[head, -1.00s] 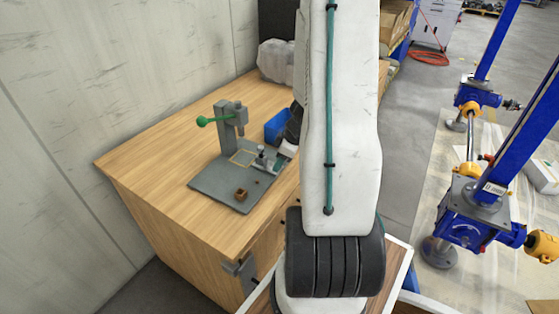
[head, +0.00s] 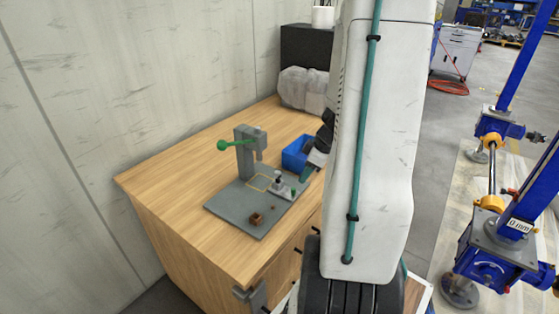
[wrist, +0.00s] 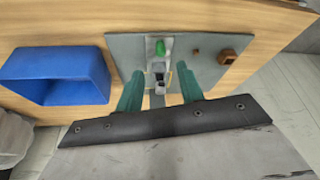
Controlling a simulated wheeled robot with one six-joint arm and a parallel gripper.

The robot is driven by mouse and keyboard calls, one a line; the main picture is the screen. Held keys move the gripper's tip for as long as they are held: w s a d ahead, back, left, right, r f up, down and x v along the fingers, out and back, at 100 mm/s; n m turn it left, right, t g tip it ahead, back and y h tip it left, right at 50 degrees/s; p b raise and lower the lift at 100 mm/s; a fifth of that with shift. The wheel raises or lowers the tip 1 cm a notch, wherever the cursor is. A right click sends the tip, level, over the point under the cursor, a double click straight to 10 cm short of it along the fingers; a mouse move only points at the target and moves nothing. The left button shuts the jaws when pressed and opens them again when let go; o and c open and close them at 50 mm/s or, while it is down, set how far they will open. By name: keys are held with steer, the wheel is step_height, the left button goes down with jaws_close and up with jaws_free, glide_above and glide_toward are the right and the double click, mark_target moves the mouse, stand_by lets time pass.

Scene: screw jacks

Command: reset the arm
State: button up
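My white arm (head: 375,150) stands upright in the right half of the head view and hides part of the bench. My gripper (wrist: 159,78) shows two green fingers spread apart in the wrist view, with no object visibly held between them. In the head view only part of my gripper (head: 306,173) shows, beside the arm and above the bench. It is over the right side of the grey plate (head: 225,207), near a small fixture (head: 283,187) with a green part. In the wrist view this fixture (wrist: 158,66) appears beyond the fingers.
A wooden bench (head: 165,195) stands against the grey wall. On it are a press with a green handle (head: 245,148), a blue bin (head: 294,153), a small brown block (head: 257,219) and a wrapped bundle (head: 302,88). Blue screw jacks (head: 490,255) stand at the right.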

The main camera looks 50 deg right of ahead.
steer(key=s+a+r+m+g, duration=0.1)
steer(key=s+a+r, duration=0.2)
steer(key=a+r, duration=0.4)
steer(key=s+a+r+m+g+h, duration=0.1)
steer(key=a+r, duration=0.6)
steer(key=a, duration=0.7)
steer(key=s+a+r+m, duration=0.2)
steer(key=s+a+r, duration=0.4)
steer(key=a, duration=0.5)
steer(key=shift+r+g+h, duration=0.4)
steer(key=shift+r, duration=0.3)
